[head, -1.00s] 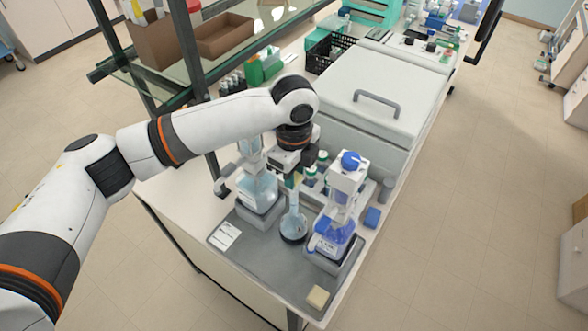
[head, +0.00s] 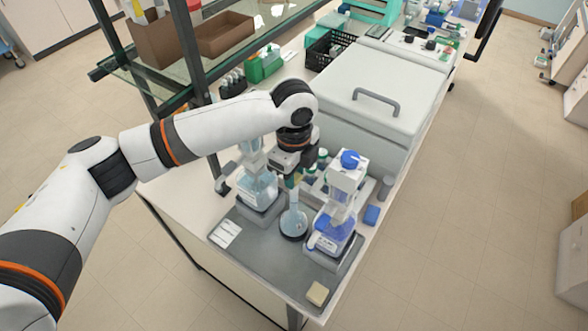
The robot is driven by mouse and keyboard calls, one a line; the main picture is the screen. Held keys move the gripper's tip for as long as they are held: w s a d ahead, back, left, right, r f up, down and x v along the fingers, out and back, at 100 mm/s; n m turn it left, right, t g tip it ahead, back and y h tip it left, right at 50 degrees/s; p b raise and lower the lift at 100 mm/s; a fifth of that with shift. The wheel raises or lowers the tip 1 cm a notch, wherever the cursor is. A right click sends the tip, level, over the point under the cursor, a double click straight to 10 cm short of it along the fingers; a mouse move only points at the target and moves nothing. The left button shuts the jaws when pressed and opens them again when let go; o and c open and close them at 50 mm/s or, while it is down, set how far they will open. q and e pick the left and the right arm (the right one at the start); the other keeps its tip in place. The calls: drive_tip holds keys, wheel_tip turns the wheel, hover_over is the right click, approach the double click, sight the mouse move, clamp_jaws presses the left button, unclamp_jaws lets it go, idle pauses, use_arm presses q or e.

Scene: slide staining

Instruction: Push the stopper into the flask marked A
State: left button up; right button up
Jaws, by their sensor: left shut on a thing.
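A small round flask (head: 293,224) with pale blue liquid and a narrow neck stands in a dark ring on the grey tray (head: 262,262). Its marking is too small to read, so I cannot tell whether it is A. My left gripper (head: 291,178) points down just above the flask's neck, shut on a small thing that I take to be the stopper. The stopper is mostly hidden by the gripper and too small to make out, and I cannot tell whether it touches the neck. My right gripper is out of view.
A bottle of pale liquid (head: 257,187) stands left of the flask, and a blue-capped dispenser bottle (head: 335,236) stands close on its right. A white label card (head: 225,233) and a beige block (head: 317,293) lie on the tray. A large grey lidded box (head: 345,112) stands behind.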

use_arm(q)
drive_tip(key=o, duration=1.4)
drive_tip(key=shift+r+p, duration=0.95)
drive_tip(key=shift+r, duration=2.05)
drive_tip(key=shift+c, duration=0.3)
